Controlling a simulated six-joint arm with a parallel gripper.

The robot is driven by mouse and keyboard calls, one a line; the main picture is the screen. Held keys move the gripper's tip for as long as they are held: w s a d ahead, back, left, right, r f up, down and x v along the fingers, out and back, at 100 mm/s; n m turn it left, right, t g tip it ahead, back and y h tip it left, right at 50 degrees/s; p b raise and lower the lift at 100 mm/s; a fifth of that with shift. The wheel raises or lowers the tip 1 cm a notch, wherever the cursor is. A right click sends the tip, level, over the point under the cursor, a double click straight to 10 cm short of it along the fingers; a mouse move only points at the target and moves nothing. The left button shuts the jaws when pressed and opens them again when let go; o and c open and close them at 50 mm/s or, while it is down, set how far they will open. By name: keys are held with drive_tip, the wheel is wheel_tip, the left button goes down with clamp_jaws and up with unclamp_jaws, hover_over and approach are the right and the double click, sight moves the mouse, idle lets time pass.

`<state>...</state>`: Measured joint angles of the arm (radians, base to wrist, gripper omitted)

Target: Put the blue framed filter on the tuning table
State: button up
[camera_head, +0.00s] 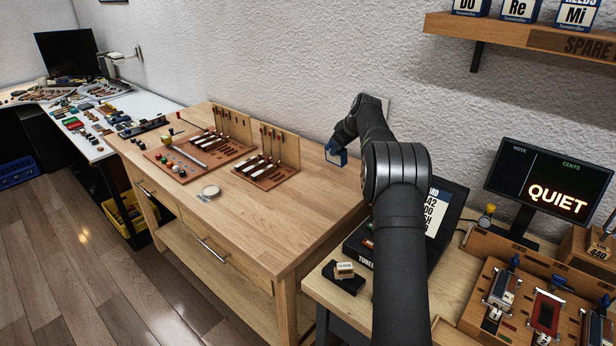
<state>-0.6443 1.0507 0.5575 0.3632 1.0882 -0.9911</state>
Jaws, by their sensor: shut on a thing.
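The blue framed filter (336,157) is a small block with a blue frame and a pale face. It is at the back right of the wooden workbench (318,205), near the wall. My gripper (338,146) is shut on it at its top; the fingers are small and partly hidden. I cannot tell whether the filter touches the bench top. The table at the right (460,285), with a tuner screen (548,183) reading "QUIET", appears to be the tuning table. My arm covers part of its left side.
Red-brown trays with hammer parts (268,172) stand at the back of the workbench. A round pale dish (209,192) lies in front of them. The bench's right part is clear. A black case (445,225) and racks of coloured devices (545,312) crowd the right table.

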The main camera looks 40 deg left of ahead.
drive_tip(key=shift+s+a+f, duration=0.5)
drive_tip(key=shift+a+f, duration=1.2)
drive_tip(key=shift+s+a+f, duration=0.45)
drive_tip(key=shift+a+f, duration=1.2)
drive_tip(key=shift+a, duration=0.1)
drive_tip(key=shift+s+a+f, duration=0.5)
drive_tip(key=shift+a+f, duration=1.2)
drive_tip(key=shift+f, duration=0.2)
drive_tip(key=o, duration=1)
drive_tip(key=v, duration=1.6)
drive_tip(key=shift+d+r, duration=0.1)
drive_tip(key=shift+r, duration=0.2)
drive_tip(key=o, duration=0.4)
drive_tip(key=shift+d+r, duration=0.25)
drive_tip(key=shift+r, duration=0.1)
drive_tip(key=shift+c, duration=0.2)
